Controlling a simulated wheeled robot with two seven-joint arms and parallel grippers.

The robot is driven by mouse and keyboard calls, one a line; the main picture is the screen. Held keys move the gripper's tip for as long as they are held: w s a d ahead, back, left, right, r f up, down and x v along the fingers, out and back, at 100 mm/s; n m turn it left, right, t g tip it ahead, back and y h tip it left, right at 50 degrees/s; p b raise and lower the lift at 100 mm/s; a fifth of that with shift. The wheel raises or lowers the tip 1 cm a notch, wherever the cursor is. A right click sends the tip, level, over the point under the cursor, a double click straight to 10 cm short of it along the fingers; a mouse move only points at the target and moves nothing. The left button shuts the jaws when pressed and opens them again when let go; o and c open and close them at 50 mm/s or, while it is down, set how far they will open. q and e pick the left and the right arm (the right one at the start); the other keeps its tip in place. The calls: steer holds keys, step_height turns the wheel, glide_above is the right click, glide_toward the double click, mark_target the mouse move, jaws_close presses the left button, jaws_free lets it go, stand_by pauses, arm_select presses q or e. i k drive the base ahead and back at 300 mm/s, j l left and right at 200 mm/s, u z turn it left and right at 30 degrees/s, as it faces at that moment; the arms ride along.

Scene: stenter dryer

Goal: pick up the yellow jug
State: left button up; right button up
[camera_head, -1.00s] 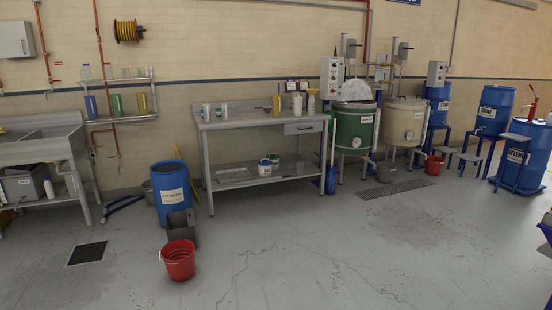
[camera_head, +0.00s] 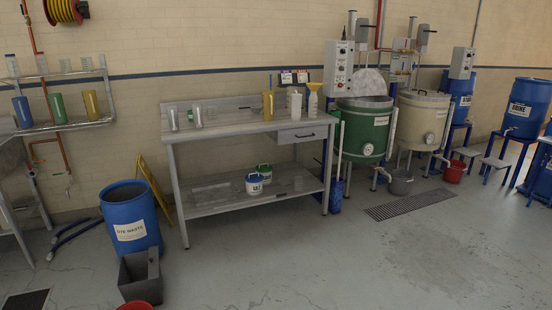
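Two yellow vessels are in view, and I cannot tell which one is the jug. One tall yellow vessel (camera_head: 268,105) stands upright on the workbench (camera_head: 225,129), left of some pale bottles. Another yellow vessel (camera_head: 91,104) stands on the lower wall shelf (camera_head: 70,126) at the far left, beside a green vessel (camera_head: 58,108) and a blue one (camera_head: 22,112). Neither of my grippers is in the picture.
A blue dye waste drum (camera_head: 131,220), a grey bin (camera_head: 140,278) and a yellow stand (camera_head: 155,187) are left of the bench. A green vat (camera_head: 362,130) and a cream vat (camera_head: 420,120) stand to its right. The floor (camera_head: 290,255) in front is mostly clear.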

mark_target(268, 97)
steer(key=i, duration=2.55)
